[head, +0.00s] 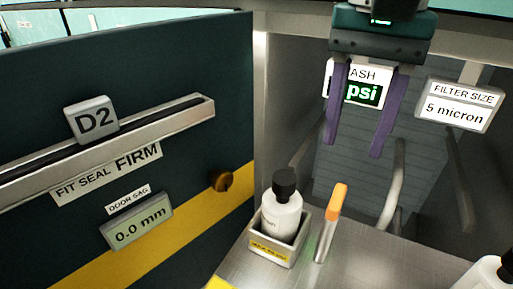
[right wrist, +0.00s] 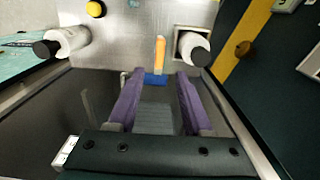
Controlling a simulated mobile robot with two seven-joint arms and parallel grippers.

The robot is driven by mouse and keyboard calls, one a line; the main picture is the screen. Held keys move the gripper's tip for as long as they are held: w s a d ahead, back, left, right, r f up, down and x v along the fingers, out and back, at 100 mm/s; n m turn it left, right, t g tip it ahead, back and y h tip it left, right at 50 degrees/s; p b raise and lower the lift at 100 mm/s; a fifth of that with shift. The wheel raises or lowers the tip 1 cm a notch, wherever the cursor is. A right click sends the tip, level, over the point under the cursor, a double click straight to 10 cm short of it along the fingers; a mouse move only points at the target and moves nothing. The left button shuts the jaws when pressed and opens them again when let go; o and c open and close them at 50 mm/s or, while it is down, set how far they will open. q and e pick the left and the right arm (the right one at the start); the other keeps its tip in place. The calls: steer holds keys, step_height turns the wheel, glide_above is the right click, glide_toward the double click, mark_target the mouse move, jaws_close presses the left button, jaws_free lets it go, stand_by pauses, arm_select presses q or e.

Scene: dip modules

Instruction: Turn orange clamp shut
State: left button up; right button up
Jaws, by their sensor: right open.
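The orange clamp (head: 337,202) is a slim lever with an orange upper part, standing on the metal ledge beside a bottle holder in the head view. In the right wrist view the orange clamp (right wrist: 160,52) shows just beyond the fingertips, with a blue piece at its near end. My right gripper (head: 353,146) hangs above and behind the clamp in the head view, its two purple fingers apart with nothing between them. In the right wrist view its fingers (right wrist: 158,78) point toward the clamp, one to each side. My left gripper is not in view.
A white black-capped bottle (head: 282,215) stands in a square holder (head: 265,246) close left of the clamp. Another bottle (head: 487,274) is at the lower right. A dark door panel (head: 200,60) with a brown knob (head: 221,181) fills the left. A filter-size sign (head: 459,104) is at the right.

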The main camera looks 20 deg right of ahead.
mark_target(339, 194)
step_height(339, 194, down, 10)
steer(key=shift+r+b, duration=0.2)
steer(key=shift+b, duration=1.05)
jaws_close()
